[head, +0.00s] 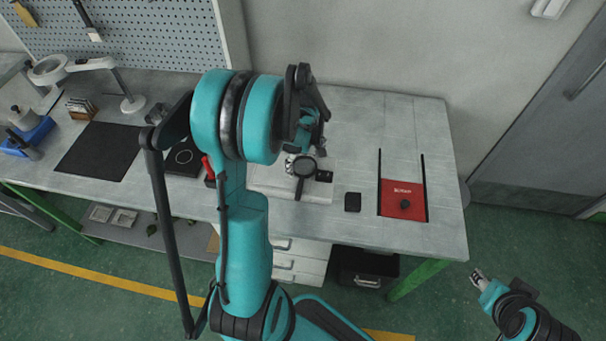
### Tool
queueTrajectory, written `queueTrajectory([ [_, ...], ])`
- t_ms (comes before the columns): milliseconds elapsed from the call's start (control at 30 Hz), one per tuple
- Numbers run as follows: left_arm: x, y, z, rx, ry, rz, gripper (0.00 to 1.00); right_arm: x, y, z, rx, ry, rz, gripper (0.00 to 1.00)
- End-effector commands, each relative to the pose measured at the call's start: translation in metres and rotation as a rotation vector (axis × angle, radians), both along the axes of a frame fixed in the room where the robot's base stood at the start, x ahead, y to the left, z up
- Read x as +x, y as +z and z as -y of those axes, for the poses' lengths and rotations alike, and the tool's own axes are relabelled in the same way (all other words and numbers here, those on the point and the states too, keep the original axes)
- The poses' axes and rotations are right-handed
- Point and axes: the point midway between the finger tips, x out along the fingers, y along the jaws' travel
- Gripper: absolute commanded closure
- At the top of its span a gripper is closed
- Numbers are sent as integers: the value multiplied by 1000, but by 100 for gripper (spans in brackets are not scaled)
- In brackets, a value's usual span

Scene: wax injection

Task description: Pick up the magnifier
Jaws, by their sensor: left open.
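A black hand magnifier (300,186) with a round head and short handle lies on a pale mat (262,180) on the workbench, right of centre. My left gripper (305,160) is open above the far side of its round head. My forearm and wrist hide part of the gripper, and I cannot tell whether a fingertip touches the magnifier. My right gripper (477,277) is at the lower right, off the bench and far from the magnifier; its finger opening is too small to judge.
Small black blocks (352,202) lie right of the magnifier. A red scrap tray (402,192) holds a dark lump. A magnifier lamp (128,92), black mat (100,150) and blue bin (35,133) are at left. The bench's far right is clear.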

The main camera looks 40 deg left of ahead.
Motion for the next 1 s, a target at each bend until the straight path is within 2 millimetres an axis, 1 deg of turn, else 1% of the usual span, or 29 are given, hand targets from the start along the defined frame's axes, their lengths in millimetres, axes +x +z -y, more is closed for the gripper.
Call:
queueTrajectory([
  [33, 0, -4, 0, 0, 0, 0, 5, 0, -2, 0, 0, 0, 0, 60],
  [233, 0, -3, 0, 0, 0, 0, 5, 0, -1, 0, 0, 0, 0, 60],
  [267, 0, -3, 0, 0, -1, 0, 13, 0, -1, 0, 0, 0, 0, 60],
  [300, 0, -3, 0, 0, -1, 0, 24, 0, -1, 0, 0, 0, 0, 60],
  [367, 0, -3, 0, 0, -1, 0, 40, 0, -1, 0, 0, 0, 0, 60],
  [400, 0, -3, 0, 0, -1, 0, 50, 0, -1, 0, 0, 0, 0, 60],
  [433, 0, -3, 0, 0, -1, 0, 58, 0, -1, 0, 0, 0, 0, 60],
  [467, 0, -3, 0, 0, -1, 0, 61, 0, -1, 0, 0, 0, 0, 60],
  [800, 0, -1, 0, -1, -1, 0, 61, 0, 0, 0, 0, 0, 0, 60],
  [933, 0, 8, 0, 0, -1, 0, 61, 0, 5, 0, 0, 0, 0, 60],
  [1000, 0, 18, 0, 0, -1, 0, 61, 0, 9, 0, 0, 0, 0, 60],
])
